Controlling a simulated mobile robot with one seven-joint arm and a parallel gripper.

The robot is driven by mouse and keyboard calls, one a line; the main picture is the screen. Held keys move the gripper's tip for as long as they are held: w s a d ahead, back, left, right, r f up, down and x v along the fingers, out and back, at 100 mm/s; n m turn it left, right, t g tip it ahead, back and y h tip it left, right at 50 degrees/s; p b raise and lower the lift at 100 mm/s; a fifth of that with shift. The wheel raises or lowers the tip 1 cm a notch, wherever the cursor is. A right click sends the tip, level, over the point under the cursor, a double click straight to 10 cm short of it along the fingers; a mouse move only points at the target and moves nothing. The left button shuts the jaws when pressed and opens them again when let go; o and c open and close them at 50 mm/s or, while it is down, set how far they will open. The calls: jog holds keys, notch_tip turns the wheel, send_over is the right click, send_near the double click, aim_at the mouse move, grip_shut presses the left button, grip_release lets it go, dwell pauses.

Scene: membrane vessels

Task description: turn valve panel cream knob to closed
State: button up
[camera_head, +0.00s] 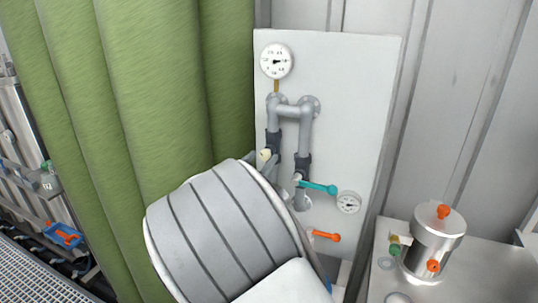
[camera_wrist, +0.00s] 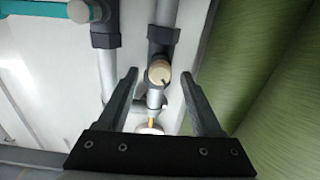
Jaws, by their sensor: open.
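The cream knob (camera_wrist: 158,73) sits on a dark valve body on a grey pipe of the white valve panel (camera_head: 355,100). In the head view only a small part of the knob (camera_head: 265,154) shows beyond my arm. My gripper (camera_wrist: 159,76) is open, with one dark finger on each side of the knob and a gap to each. The fingers appear around the knob in the wrist view, but I cannot tell their exact depth against it. The knob has a dark mark on its face. In the head view my arm hides most of the gripper.
A teal lever (camera_head: 318,187) on the neighbouring pipe and an orange lever (camera_head: 326,236) lie close to the right. Gauges (camera_head: 277,61) are on the panel. A green curtain (camera_head: 150,80) hangs close on the left. A metal vessel (camera_head: 437,240) stands at right.

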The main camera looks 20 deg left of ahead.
jog(key=shift+w+d, duration=0.1)
jog(key=shift+w, duration=1)
grip_shut()
